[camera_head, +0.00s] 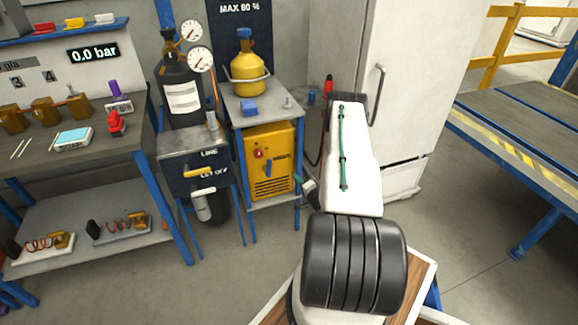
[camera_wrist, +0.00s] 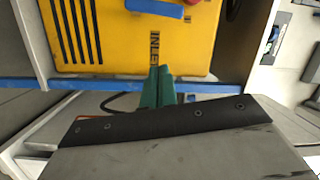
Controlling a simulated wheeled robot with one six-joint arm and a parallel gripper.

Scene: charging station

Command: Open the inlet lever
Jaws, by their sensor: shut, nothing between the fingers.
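The inlet lever is a blue handle on the front of a yellow cabinet (camera_head: 272,180); in the head view the lever (camera_head: 268,168) stands roughly upright. In the wrist view the blue lever (camera_wrist: 155,7) is at the top edge, partly cut off, above the printed word INLET. My gripper (camera_wrist: 158,75) shows there as green fingers, shut and empty, pointing at the cabinet's edge. The fingertips are apart from the lever in the picture.
A red part (camera_head: 258,153) sits beside the lever. A cart table (camera_head: 262,107) with a yellow bottle (camera_head: 247,75) is above the cabinet. A black gas cylinder (camera_head: 181,92) and a panel with yellow handle (camera_head: 197,171) stand left. A white cabinet (camera_head: 415,80) stands behind my arm.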

